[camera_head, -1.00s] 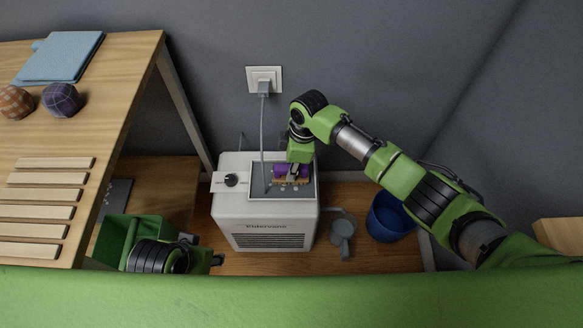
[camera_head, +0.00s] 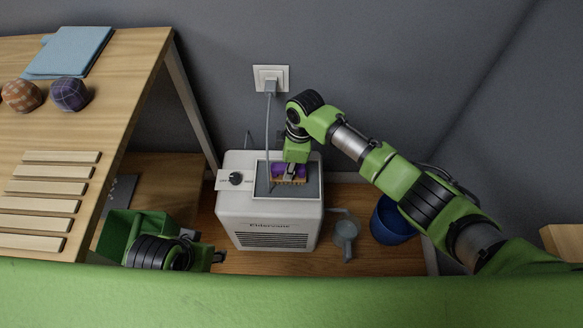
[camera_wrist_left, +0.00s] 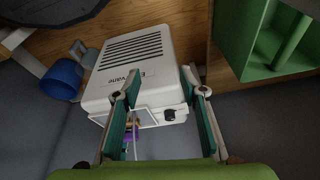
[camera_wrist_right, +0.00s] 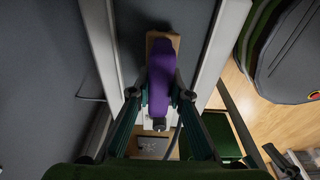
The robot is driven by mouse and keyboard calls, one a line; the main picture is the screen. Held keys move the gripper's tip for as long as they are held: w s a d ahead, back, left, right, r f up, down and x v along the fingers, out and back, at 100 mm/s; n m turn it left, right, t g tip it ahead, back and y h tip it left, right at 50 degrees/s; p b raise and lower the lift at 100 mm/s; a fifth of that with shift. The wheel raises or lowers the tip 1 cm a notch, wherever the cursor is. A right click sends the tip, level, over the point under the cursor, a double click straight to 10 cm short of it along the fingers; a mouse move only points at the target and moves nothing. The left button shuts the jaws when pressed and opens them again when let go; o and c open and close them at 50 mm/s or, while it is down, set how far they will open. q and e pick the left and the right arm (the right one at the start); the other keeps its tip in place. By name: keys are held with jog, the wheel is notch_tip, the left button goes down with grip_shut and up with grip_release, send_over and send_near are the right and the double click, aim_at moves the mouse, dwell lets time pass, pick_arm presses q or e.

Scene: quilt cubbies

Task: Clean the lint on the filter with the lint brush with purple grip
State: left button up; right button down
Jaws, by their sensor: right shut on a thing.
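A white machine (camera_head: 268,222) stands on the floor by the wall, and the filter (camera_head: 264,187) is the dark recessed panel in its top. The lint brush (camera_head: 290,180) has a purple grip and a tan head. It is at the filter, and contact with the surface cannot be made out. My right gripper (camera_head: 290,170) is shut on the purple grip (camera_wrist_right: 161,75), seen close in the right wrist view. I cannot clearly make out lint on the filter now. My left gripper (camera_wrist_left: 163,92) is open and empty, low at the left of the machine.
A grey cable runs from the wall socket (camera_head: 270,78) down to the machine. A blue bucket (camera_head: 393,222) and a grey watering can (camera_head: 344,236) stand to its right. A green bin (camera_head: 122,232) and a wooden table (camera_head: 95,115) are at the left.

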pick_arm(q)
jog(key=shift+s+f, duration=0.1)
jog(key=shift+s, duration=0.05)
pick_arm(e)
jog(key=shift+a, duration=1.05)
pick_arm(q)
jog(key=shift+v, duration=0.9)
jog(key=shift+a, duration=0.1)
pick_arm(e)
jog(key=shift+a, duration=0.15)
jog(key=shift+a, duration=0.15)
pick_arm(q)
jog(key=shift+f, duration=0.65)
